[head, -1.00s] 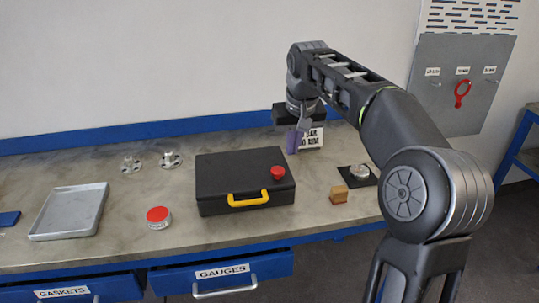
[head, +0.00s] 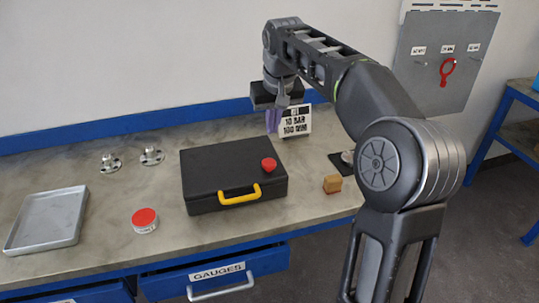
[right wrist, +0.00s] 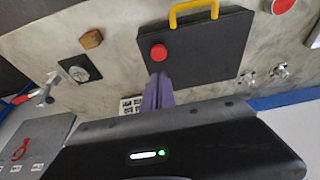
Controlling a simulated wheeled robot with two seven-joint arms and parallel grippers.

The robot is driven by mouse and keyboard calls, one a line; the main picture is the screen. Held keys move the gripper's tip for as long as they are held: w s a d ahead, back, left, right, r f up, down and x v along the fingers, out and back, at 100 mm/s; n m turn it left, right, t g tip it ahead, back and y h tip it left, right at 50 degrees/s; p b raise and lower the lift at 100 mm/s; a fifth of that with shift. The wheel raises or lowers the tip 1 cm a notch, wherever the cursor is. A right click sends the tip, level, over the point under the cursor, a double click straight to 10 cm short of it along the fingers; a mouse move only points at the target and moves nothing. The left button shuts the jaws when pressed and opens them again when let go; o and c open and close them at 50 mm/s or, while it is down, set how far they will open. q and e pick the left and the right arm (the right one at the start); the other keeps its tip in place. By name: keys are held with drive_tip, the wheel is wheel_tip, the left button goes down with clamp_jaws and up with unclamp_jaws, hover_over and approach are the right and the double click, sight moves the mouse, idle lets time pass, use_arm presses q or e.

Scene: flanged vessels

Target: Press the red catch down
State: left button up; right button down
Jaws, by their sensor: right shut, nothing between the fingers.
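The red catch (head: 269,164) is a round red knob on top of a black case (head: 225,168) with a yellow handle (head: 240,196). It stands up from the lid near the right end. It also shows in the right wrist view (right wrist: 158,52), just beyond my fingertips. My right gripper (head: 273,122) has purple fingers, shut and empty, pointing down behind the catch in the head view. In the right wrist view the fingers (right wrist: 158,92) show below the catch; I see no clear contact. My left gripper is not in view.
A sign (head: 297,121) stands right beside my right gripper. A wooden block (head: 332,184) and a dark pad (head: 340,163) lie right of the case. A red-topped round part (head: 145,220), two flanged parts (head: 151,155) and a grey tray (head: 20,238) are to the left.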

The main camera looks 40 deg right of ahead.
drive_tip(key=p, duration=0.1)
approach(269, 162)
drive_tip(key=x, duration=0.5)
drive_tip(key=shift+w, duration=0.2)
drive_tip(key=shift+f, duration=0.75)
